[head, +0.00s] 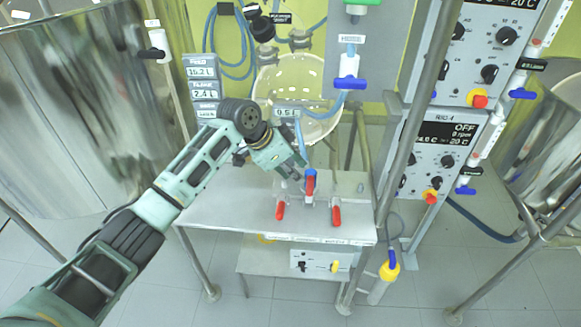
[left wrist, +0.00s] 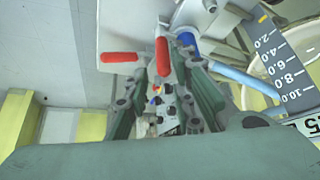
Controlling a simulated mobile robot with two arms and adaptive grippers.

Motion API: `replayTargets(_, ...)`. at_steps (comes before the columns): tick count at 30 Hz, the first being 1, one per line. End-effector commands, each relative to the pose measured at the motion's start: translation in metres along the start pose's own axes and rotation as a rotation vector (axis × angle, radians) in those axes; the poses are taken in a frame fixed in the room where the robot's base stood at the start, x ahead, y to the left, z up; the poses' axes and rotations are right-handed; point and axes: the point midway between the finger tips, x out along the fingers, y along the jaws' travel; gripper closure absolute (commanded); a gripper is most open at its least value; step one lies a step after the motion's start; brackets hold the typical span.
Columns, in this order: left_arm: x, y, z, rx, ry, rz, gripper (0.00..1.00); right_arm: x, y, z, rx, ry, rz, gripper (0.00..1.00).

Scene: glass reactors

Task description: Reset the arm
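My left arm (head: 165,200) reaches in from the lower left of the head view, over the metal table (head: 215,205). My right gripper is in neither view.
Control panels (head: 447,145) and a steel post stand on the right. A large steel vessel (head: 70,120) is at the left.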

Motion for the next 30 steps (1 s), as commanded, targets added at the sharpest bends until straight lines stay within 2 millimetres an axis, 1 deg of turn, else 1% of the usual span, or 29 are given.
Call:
replayTargets(1,-0.007,0.0,0.0,0.0,0.0,-0.001,0.77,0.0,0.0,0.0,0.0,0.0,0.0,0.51)
replayTargets(3,-0.015,0.0,0.0,0.0,0.0,-0.001,0.77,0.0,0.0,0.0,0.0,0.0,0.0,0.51)
replayTargets(7,-0.021,0.0,0.0,0.0,-0.002,0.0,0.77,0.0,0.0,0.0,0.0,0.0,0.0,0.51)
replayTargets(20,-0.022,0.0,0.0,0.0,-0.001,0.001,0.77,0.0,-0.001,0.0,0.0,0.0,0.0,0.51)
replayTargets(23,-0.019,0.004,0.003,-0.002,-0.003,0.003,0.77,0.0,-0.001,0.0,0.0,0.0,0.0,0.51)
replayTargets(26,-0.005,0.019,0.014,-0.017,-0.008,0.012,0.77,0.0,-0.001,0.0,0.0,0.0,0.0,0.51)
replayTargets(29,0.016,0.047,0.037,-0.05,-0.016,0.018,0.77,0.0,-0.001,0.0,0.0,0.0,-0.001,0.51)
replayTargets(30,0.024,0.061,0.047,-0.07,-0.018,0.019,0.77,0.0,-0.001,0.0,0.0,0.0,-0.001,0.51)
